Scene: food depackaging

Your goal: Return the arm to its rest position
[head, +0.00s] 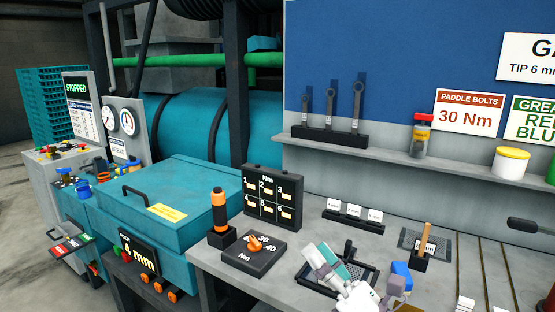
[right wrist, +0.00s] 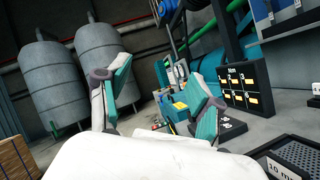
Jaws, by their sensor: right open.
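My right gripper (head: 352,276), white with teal fingers, shows in the head view low over the workbench, in front of a black mesh tray (head: 369,272). The right wrist view shows its two fingers (right wrist: 160,84) spread wide apart with nothing between them. Its palm fills the bottom of that view. My left gripper is in neither view.
An orange-and-black tool (head: 219,212) stands upright beside a dial box (head: 247,254) and a numbered Nm panel (head: 268,198). A wooden-handled tool (head: 424,238) stands right of the tray. The teal lidded machine (head: 175,205) is at left. Grey tanks (right wrist: 105,60) stand beyond the fingers.

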